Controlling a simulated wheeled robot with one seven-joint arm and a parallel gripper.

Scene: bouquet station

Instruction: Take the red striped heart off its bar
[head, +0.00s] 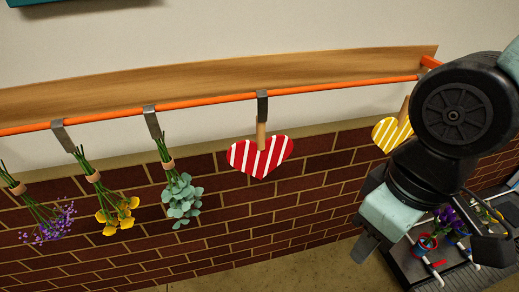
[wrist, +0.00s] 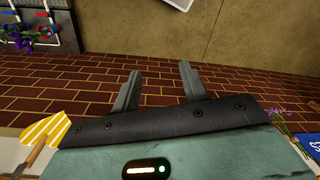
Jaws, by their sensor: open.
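The red heart with white stripes (head: 260,157) hangs in the middle of the head view by a tan stick. A grey metal hook (head: 262,107) holds it on the orange bar (head: 330,89). My gripper (head: 366,245) is in the right part of the head view, below and to the right of the heart and apart from it. In the wrist view my gripper (wrist: 160,85) has its two fingers spread with nothing between them, in front of the brick wall. The red heart does not show in the wrist view.
A yellow striped heart (head: 388,135) hangs right of the red one, partly behind my arm. Purple flowers (head: 50,225), yellow flowers (head: 117,214) and a green leafy sprig (head: 182,198) hang to the left. A dark rack (head: 405,262) stands at lower right. Space below the red heart is clear.

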